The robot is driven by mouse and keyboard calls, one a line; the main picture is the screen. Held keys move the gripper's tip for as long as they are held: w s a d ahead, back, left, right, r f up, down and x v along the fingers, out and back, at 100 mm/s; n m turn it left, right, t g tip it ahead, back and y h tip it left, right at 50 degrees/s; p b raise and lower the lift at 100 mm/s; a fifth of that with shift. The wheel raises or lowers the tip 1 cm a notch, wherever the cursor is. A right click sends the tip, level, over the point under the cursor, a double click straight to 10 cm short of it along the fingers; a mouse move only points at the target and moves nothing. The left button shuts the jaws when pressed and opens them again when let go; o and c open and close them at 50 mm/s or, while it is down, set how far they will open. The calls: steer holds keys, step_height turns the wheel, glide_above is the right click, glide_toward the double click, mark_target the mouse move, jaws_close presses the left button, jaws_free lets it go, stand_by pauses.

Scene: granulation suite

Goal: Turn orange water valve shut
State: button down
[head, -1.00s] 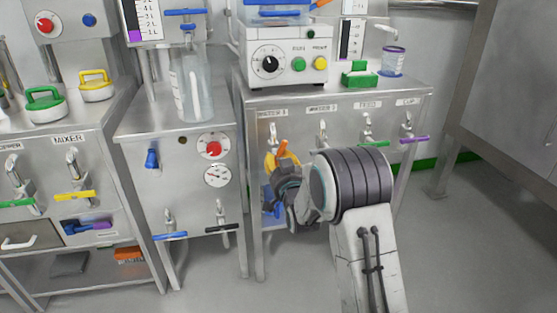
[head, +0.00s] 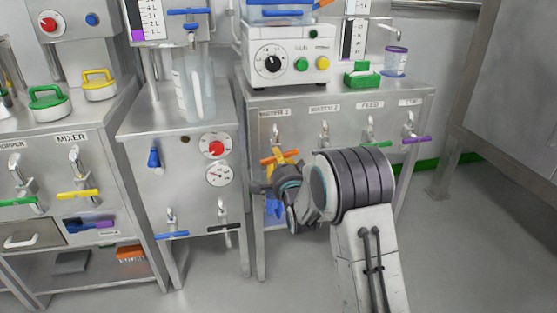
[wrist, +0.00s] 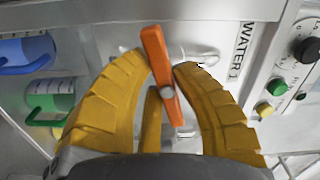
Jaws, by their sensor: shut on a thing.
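The orange valve handle (head: 280,157) is on the front of the bench, below the label at the left end of the panel. In the head view it lies almost level across its tap, right end slightly raised. In the wrist view the handle (wrist: 155,52) runs between my yellow fingers, beside the WATER 1 label (wrist: 239,52). My gripper (wrist: 163,72) is shut on it, a finger on each side. In the head view my gripper (head: 277,163) is at the handle, partly hidden by my own wrist.
To the right are the WATER 2 tap (head: 324,135), a green-handled FEED tap (head: 376,144) and a purple-handled tap (head: 417,140). Left stands a cabinet with a red knob (head: 216,149) and gauge (head: 219,174). Open floor lies in front of the benches.

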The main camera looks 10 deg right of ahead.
steer(key=shift+d+m, duration=0.1)
steer(key=shift+m, duration=1.4)
steer(key=shift+f, duration=0.1)
steer(key=c, duration=1.3)
jaws_free()
steer(key=shift+d, duration=0.15)
steer(key=o, duration=0.4)
steer(key=shift+a, duration=0.2)
steer(key=s, duration=1.2)
